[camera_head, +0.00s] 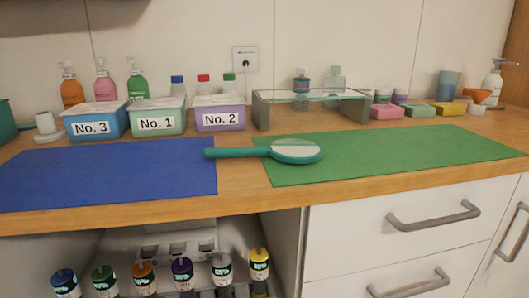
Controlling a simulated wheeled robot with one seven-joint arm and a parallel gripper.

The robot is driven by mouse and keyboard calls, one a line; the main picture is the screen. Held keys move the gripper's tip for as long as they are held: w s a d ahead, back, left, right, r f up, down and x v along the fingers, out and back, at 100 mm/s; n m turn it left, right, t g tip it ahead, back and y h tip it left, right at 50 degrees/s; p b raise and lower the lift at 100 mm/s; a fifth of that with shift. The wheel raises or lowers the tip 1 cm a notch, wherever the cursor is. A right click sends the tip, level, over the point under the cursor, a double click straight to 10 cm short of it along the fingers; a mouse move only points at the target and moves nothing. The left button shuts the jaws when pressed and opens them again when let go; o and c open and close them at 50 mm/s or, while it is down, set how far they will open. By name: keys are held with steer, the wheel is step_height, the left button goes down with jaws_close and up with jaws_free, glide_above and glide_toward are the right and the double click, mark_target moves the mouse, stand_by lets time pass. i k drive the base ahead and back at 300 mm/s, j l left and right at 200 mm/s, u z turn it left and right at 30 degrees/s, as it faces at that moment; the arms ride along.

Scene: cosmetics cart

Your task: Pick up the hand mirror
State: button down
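The hand mirror (295,151) lies flat on the wooden counter in the head view. It has a teal frame, an oval pale glass face and a teal handle (236,153) that points left. Its head rests on the left part of the green mat (400,152). The handle spans the bare wood between the mats, and its end reaches the right edge of the blue mat (110,172). Nothing covers the mirror. My gripper is not in this view.
Lidded boxes marked No. 3 (97,121), No. 1 (157,117) and No. 2 (219,113) stand behind the mats. A glass-topped riser (311,95) stands behind the mirror. Drawer handles (434,215) protrude below the counter. Several bottles (182,274) stand on the lower shelf. Both mats have free room.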

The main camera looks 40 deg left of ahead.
mark_target(294, 150)
steer(key=u, duration=1.8)
